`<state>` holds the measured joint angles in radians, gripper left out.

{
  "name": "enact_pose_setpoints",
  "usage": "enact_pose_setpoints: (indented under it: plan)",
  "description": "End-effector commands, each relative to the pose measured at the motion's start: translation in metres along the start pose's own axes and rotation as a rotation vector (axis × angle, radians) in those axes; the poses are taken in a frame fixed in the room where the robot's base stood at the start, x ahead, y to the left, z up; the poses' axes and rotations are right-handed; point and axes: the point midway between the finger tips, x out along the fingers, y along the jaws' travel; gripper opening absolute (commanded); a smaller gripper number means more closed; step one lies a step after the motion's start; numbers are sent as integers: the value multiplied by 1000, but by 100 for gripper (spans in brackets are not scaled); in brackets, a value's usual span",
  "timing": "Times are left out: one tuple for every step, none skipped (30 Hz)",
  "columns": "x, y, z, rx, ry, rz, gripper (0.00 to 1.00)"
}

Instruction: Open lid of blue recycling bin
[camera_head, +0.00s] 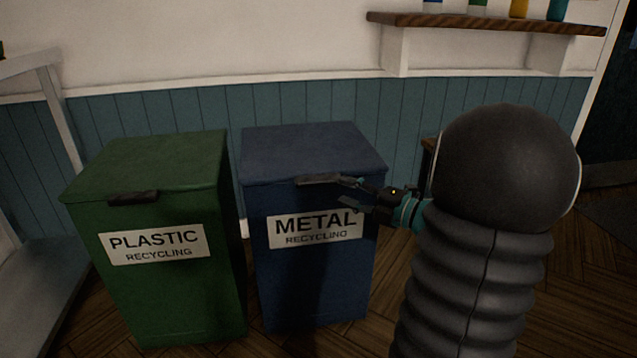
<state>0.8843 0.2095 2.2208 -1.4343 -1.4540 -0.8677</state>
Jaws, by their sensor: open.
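The blue recycling bin (312,285) stands in the middle of the head view, with a white label reading METAL RECYCLING on its front. Its blue lid (308,150) is closed flat on top. A dark handle (318,181) sits at the lid's front edge. My gripper (345,190) is at the right end of the handle, its fingers parted, one near handle height and one lower before the label. I cannot tell whether a finger touches the handle. My arm comes in from the right and hides the space right of the bin.
A green bin (190,300) labelled PLASTIC RECYCLING stands close on the left, its lid closed. A wooden shelf (480,22) with several bottles is on the wall above right. A pale rack (45,255) stands at far left. The wall is right behind the bins.

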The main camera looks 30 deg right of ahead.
Motion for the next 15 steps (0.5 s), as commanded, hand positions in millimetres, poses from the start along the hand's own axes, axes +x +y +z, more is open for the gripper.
enact_pose_setpoints:
  plan:
    - [11,0,-1,0,5,1,44]
    - [16,0,-1,0,4,0,44]
    - [24,0,-1,0,4,1,44]
    - [29,0,-1,0,4,1,44]
    - [34,0,-1,0,4,0,44]
    - [41,0,0,0,3,0,44]
    - [46,0,0,0,3,1,44]
    - [51,0,-1,0,4,0,44]
    - [57,0,0,0,2,0,44]
    - [61,0,0,0,2,1,44]
    - [65,0,0,-1,2,1,44]
    - [69,0,0,-1,2,0,44]
    - [72,0,0,0,1,0,44]
    - [74,0,0,0,0,0,44]
    - [77,0,0,0,0,0,44]
